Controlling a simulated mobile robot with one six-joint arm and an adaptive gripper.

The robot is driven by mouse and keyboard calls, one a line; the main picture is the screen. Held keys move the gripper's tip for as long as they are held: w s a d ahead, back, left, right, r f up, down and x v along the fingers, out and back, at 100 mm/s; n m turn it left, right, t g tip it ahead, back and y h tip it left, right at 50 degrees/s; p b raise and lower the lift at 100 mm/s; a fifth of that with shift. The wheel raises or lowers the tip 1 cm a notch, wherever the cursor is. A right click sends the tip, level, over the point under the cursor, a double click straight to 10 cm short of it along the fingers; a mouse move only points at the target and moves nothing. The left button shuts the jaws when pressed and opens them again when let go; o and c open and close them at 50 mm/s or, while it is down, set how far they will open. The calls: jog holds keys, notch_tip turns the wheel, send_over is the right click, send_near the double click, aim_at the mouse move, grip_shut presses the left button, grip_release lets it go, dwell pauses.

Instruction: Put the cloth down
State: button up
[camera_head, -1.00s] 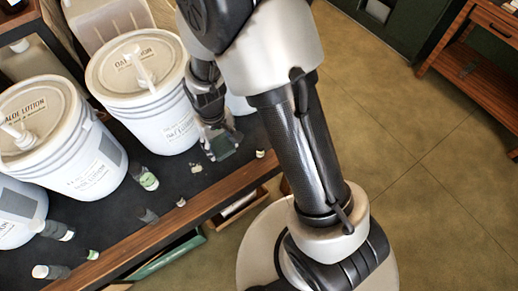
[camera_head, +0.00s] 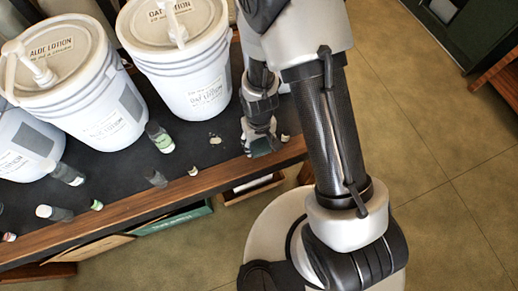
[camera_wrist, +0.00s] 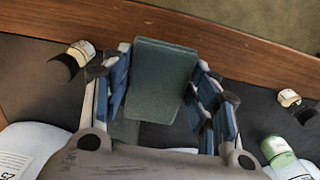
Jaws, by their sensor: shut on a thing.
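A folded dark green cloth (camera_wrist: 160,80) is between the blue-padded fingers of my gripper (camera_wrist: 165,95) in the wrist view. The gripper is shut on it. In the head view, my gripper (camera_head: 262,146) points down over the dark counter top near its wooden front edge, with the cloth (camera_head: 262,150) showing small at the fingertips. I cannot tell whether the cloth touches the counter.
White lotion buckets with pumps, marked oat (camera_head: 190,75) and aloe (camera_head: 85,90), stand behind and left. Small bottles, one with a green label (camera_head: 160,138), are scattered on the counter. A wooden edge (camera_head: 150,203) borders it, with boxes (camera_head: 175,220) below.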

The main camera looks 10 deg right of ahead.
aim_at(259, 146)
jog(key=shift+f+b, duration=0.65)
jog(key=shift+f, duration=1.55)
jog(key=shift+f, duration=0.25)
jog(key=o, duration=1)
jog(key=shift+c, duration=0.2)
jog(key=shift+r, duration=0.1)
